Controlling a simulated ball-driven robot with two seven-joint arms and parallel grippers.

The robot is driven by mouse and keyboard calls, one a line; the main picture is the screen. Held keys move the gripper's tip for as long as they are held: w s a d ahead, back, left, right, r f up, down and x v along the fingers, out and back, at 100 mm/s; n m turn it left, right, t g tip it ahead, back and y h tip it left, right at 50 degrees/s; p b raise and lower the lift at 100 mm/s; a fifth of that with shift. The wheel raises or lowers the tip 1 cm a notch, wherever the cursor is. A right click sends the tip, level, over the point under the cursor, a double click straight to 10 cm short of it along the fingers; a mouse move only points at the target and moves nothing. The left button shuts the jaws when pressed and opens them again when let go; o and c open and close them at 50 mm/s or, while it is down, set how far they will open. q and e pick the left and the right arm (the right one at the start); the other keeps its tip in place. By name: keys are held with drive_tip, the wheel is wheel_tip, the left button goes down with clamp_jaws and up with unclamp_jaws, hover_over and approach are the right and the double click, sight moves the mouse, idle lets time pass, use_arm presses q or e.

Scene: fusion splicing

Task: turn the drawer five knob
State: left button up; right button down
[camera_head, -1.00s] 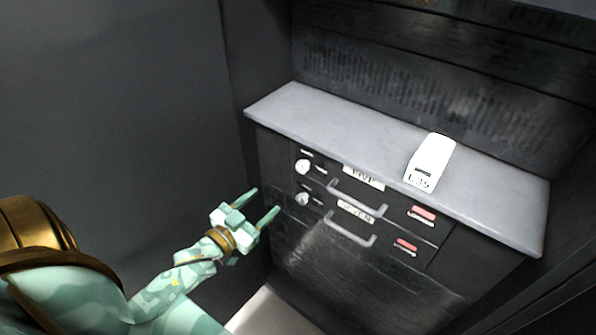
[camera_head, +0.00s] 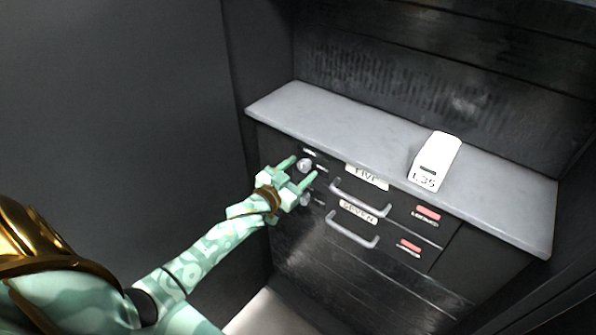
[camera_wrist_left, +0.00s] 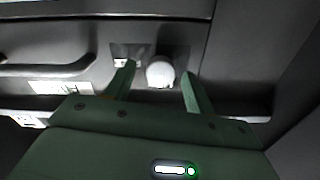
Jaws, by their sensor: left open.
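The drawer five knob (camera_head: 305,165) is a round, pale knob at the upper left of the drawer front labelled FIVE (camera_head: 366,177). My left gripper (camera_head: 304,168) is open, with its two fingers on either side of this knob in the head view. In the left wrist view the white knob (camera_wrist_left: 160,72) sits between the tips of the open left gripper (camera_wrist_left: 157,80), with gaps at both sides. I cannot tell whether a finger touches it. My right gripper is not in view.
Below is a drawer labelled SEVEN (camera_head: 358,211) with its own knob (camera_head: 304,199), partly hidden by my gripper. Both drawers have bar handles (camera_head: 358,196) and red labels. A white device marked L35 (camera_head: 436,160) stands on the grey countertop (camera_head: 330,118). A dark wall (camera_head: 120,110) is at the left.

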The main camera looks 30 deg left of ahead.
use_arm(q)
drive_tip(key=c, duration=1)
drive_tip(key=m, duration=0.5)
drive_tip(key=shift+m+p, duration=0.3)
drive_tip(key=shift+m, duration=0.1)
drive_tip(key=m, duration=0.5)
drive_tip(key=shift+f+b, duration=0.1)
drive_tip(key=shift+b, duration=0.2)
drive_tip(key=m+b, duration=0.1)
drive_tip(key=m, duration=0.6)
drive_tip(key=shift+b, duration=0.3)
